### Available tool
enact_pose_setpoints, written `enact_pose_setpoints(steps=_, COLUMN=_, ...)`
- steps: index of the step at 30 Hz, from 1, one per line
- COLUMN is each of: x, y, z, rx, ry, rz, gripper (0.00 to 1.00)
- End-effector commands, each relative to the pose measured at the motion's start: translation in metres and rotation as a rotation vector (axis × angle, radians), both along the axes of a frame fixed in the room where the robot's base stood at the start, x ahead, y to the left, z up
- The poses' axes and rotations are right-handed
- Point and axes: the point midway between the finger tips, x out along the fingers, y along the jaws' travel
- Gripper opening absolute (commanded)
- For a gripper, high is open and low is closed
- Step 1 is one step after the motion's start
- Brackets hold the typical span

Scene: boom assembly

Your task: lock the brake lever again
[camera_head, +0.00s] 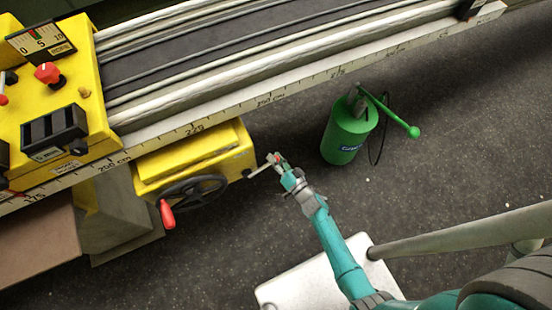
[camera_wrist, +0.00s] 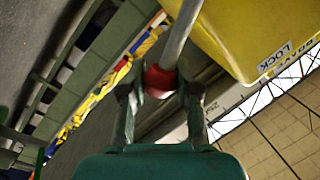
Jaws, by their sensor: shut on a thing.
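The brake lever (camera_head: 259,170) is a short grey rod on the right end of the yellow box (camera_head: 200,158), under the long rail. My gripper (camera_head: 277,160) is at its outer end. In the wrist view, the lever's grey rod (camera_wrist: 181,32) runs up from a red knob (camera_wrist: 158,80). My gripper's two fingers (camera_wrist: 160,98) stand on either side of the knob and are shut on it. A white LOCK label (camera_wrist: 275,57) is on the yellow box beside the rod. The fingers hide part of the knob.
A black handwheel (camera_head: 193,190) with a red handle (camera_head: 167,213) is left of the lever. A green canister (camera_head: 347,135) with a green-tipped arm stands to the right. The ruled rail (camera_head: 290,93) passes above.

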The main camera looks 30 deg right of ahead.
Motion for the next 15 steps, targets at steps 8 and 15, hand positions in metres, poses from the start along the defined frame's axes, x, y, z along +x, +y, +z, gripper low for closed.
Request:
enact_pose_setpoints(steps=8, x=-0.001, y=0.012, z=0.022, rx=-0.196, ry=-0.002, rz=0.002, gripper=0.0)
enact_pose_setpoints(steps=15, x=0.0, y=0.018, z=0.038, rx=-0.369, ry=-0.001, rz=0.001, gripper=0.0)
